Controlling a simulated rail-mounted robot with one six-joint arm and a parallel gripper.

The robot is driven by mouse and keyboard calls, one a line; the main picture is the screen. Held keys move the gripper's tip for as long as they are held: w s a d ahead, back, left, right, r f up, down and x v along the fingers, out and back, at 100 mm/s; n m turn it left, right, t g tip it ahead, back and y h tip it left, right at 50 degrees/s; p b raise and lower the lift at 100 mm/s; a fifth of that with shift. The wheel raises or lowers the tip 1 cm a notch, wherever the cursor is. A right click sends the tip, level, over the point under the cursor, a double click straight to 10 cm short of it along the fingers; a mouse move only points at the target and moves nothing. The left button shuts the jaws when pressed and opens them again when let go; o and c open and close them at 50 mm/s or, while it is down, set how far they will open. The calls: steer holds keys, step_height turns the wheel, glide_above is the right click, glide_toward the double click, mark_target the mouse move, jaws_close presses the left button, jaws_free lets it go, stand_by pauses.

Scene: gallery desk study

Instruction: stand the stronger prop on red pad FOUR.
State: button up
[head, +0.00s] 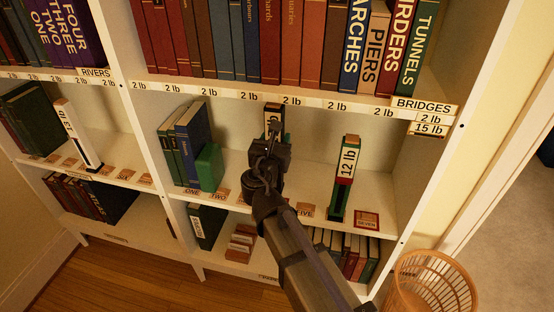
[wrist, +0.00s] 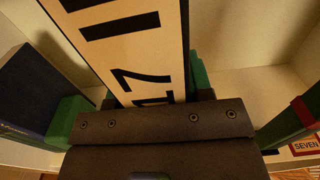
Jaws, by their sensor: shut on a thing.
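My gripper (head: 272,150) is shut on a tall prop with a cream label (head: 273,118), upright above the middle shelf. In the wrist view the held prop (wrist: 130,50) shows large black characters, a 1 and a 2 among them; the full marking is cut off. Another prop (head: 345,168), marked 12 lb, with a red band and green body, stands on the shelf to the right, left of the red pad SEVEN (head: 366,220). Pad FOUR is not visible; my arm covers the shelf front between TWO and FIVE.
Green and blue books (head: 190,140) and a green block (head: 209,167) stand to the left of my gripper. A shelf edge with 2 lb labels (head: 292,101) runs above it. A BRIDGES sign (head: 423,105) sits at the right. A wicker basket (head: 432,285) stands on the floor.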

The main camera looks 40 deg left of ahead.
step_height(320, 180, down, 7)
steer(key=b, duration=0.7)
steer(key=shift+w+f, duration=0.15)
steer(key=shift+f, duration=0.05)
steer(key=shift+w+a, duration=0.15)
steer(key=shift+w, duration=0.05)
steer(key=shift+r, duration=0.25)
steer(key=shift+f, duration=0.15)
steer(key=o, duration=1.2)
steer(key=shift+s, duration=0.25)
steer(key=v, duration=1.1)
steer(key=shift+s+d, duration=0.2)
steer(key=shift+d, duration=0.05)
